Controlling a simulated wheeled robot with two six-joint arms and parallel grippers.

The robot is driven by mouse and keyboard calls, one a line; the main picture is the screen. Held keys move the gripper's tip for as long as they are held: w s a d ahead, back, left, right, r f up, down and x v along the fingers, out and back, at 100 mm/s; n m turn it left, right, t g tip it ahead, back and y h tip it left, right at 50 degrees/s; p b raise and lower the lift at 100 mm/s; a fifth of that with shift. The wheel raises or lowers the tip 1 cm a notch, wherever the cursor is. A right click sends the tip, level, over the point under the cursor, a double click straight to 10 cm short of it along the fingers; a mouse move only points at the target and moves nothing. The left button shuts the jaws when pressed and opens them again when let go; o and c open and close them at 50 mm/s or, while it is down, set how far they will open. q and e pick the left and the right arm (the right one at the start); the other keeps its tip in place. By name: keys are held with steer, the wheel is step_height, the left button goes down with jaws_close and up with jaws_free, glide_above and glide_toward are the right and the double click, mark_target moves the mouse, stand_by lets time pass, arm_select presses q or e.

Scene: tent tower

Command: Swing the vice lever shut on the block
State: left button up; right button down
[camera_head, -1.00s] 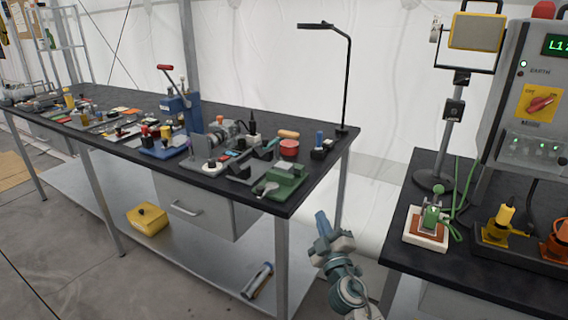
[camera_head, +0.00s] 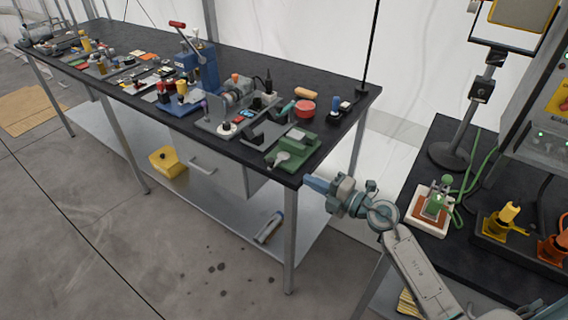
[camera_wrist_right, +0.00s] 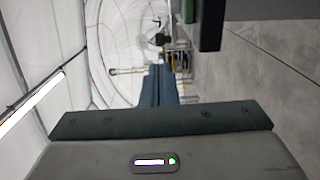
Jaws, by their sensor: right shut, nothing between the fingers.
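A green vice (camera_head: 293,148) sits at the front right corner of the dark workbench in the head view. A pale grey lever (camera_head: 281,160) shows low on its front left side. I cannot make out a separate block in its jaws at this size. My right gripper (camera_head: 312,183) is shut and empty. It is just off the bench corner, to the lower right of the vice and apart from it. Its closed blue fingers (camera_wrist_right: 158,85) show in the right wrist view. A dark green edge shows at the top there; I cannot tell if it is the vice. My left gripper is not in view.
The workbench (camera_head: 335,100) carries several fixtures left of the vice. A red round tin (camera_head: 305,108) and a blue-topped item (camera_head: 335,104) stand behind it. A second table (camera_head: 455,250) with a green clamp (camera_head: 437,202) is at right. A gap separates the tables.

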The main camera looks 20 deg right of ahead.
mark_target(274, 161)
steer(key=p+x, duration=0.1)
steer(key=x, duration=0.8)
steer(key=shift+w+a+p, duration=0.2)
steer(key=shift+w+p, duration=0.05)
steer(key=shift+p, duration=0.15)
steer(key=shift+w+a+r+m+h+p, duration=0.2)
steer(key=shift+a+r+m+h+p, duration=0.15)
steer(key=shift+p, duration=0.8)
steer(key=shift+f+t+h+p, duration=0.1)
steer(key=shift+t+h+p, duration=0.25)
steer(key=shift+t, duration=0.05)
steer(key=shift+d, duration=0.15)
